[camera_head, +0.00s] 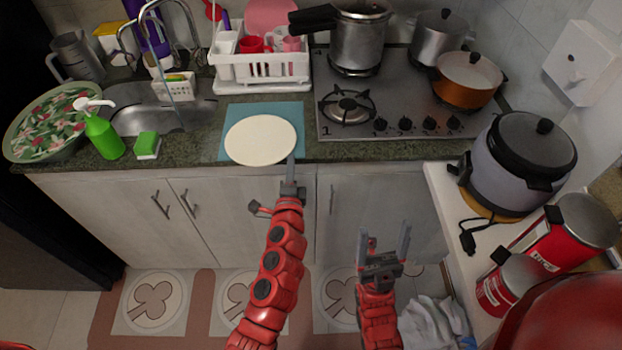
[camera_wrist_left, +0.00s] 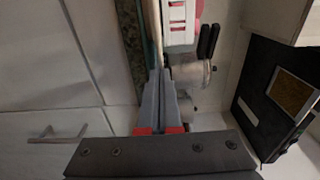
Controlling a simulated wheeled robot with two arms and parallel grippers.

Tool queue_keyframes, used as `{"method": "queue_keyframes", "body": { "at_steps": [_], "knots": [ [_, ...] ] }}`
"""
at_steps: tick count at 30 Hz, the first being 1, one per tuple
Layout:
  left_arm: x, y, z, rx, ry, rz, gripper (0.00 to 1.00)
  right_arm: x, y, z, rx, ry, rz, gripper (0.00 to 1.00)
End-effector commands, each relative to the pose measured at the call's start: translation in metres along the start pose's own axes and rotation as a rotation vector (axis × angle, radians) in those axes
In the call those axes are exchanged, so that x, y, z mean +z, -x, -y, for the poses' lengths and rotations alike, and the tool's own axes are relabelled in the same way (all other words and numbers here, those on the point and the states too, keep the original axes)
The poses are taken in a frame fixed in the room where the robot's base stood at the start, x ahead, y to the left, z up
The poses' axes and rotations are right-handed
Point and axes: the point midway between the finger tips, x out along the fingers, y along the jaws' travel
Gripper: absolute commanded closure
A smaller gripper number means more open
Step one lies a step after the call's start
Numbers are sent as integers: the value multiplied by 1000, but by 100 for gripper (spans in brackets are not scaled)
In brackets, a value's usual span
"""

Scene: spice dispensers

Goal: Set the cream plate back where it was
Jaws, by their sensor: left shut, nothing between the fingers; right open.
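The cream plate (camera_head: 261,140) lies flat on a blue mat (camera_head: 289,111) on the counter, close to the front edge. My left gripper (camera_head: 291,164) is shut and empty, with its tips at the plate's lower right rim. I cannot tell whether they touch it. In the left wrist view the closed fingers (camera_wrist_left: 159,82) point along the counter edge. My right gripper (camera_head: 385,245) is open and empty, in front of the cabinets and away from the counter.
A white dish rack (camera_head: 262,67) stands behind the mat. The stove (camera_head: 390,105) is to the right. A green sponge (camera_head: 147,145), a green soap bottle (camera_head: 103,136) and the sink (camera_head: 150,115) are to the left. A rice cooker (camera_head: 508,170) stands on the right side counter.

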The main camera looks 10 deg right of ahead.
Motion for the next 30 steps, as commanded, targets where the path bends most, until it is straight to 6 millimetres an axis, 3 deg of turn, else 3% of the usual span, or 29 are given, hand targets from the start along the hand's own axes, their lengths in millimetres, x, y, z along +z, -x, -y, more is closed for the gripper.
{"method": "queue_keyframes", "body": {
  "at_steps": [8, 13, 30],
  "knots": [
    [0, 2, 0, 0, 0, 0, 100, 0, 0, 0, 0, 0, 0, 25],
    [0, 19, -2, 1, -2, 1, 100, 0, 3, 0, 0, 0, 0, 25],
    [-2, 151, -4, 0, -1, -6, 100, 7, 39, 2, 0, 0, 0, 25]
  ]
}}
